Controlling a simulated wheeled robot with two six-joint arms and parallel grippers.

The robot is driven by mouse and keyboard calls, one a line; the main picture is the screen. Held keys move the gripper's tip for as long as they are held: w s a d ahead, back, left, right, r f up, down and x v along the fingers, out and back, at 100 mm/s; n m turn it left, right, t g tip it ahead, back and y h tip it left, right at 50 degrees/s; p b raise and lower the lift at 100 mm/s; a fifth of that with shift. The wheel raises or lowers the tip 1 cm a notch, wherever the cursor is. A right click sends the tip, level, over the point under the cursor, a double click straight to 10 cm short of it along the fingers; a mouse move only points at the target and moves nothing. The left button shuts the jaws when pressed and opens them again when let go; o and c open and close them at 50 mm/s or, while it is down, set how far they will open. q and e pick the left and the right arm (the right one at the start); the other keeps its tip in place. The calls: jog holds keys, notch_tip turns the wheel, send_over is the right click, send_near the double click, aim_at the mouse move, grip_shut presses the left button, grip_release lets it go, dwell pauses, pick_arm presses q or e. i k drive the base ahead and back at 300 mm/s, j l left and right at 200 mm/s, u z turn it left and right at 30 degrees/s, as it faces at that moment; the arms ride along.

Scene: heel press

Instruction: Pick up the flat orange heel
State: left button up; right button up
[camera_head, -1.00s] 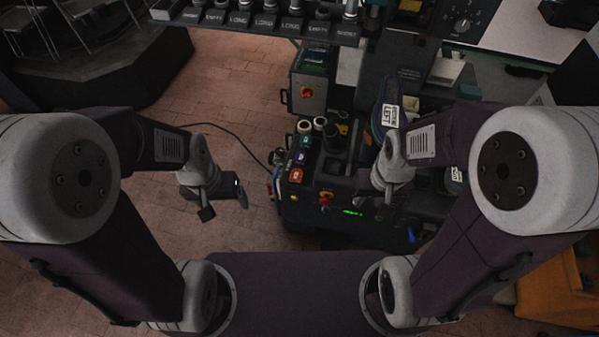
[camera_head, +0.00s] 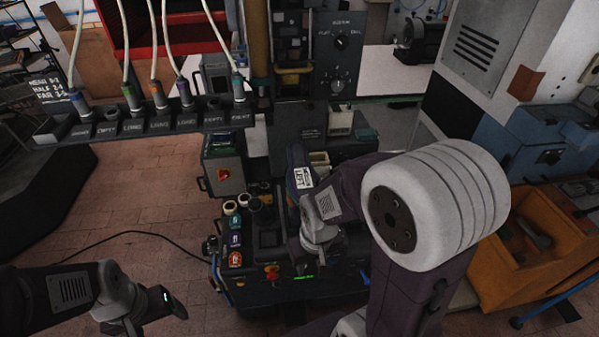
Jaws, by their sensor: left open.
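I cannot surely pick out a flat orange heel in the head view. A hose-hung piece with an orange band (camera_head: 158,95) stands in the dark labelled rack (camera_head: 190,122), but I cannot tell what it is. My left gripper (camera_head: 165,306) is low at the left, open and empty, over the brick floor and apart from the machine. My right gripper (camera_head: 318,248) is above the front of the dark press (camera_head: 290,285); its jaws are too hidden to read. A dark shoe-like piece with a white "LEFT" label (camera_head: 302,178) is just behind it.
An orange bin (camera_head: 515,290) with grey items inside stands at the right, near a blue cabinet (camera_head: 535,150). A cable crosses the open brick floor (camera_head: 130,205) at left.

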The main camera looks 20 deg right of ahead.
aim_at(235, 260)
jog(key=i+j, duration=0.25)
jog(key=i, duration=0.15)
jog(key=i+j, duration=0.25)
jog(key=i, duration=0.2)
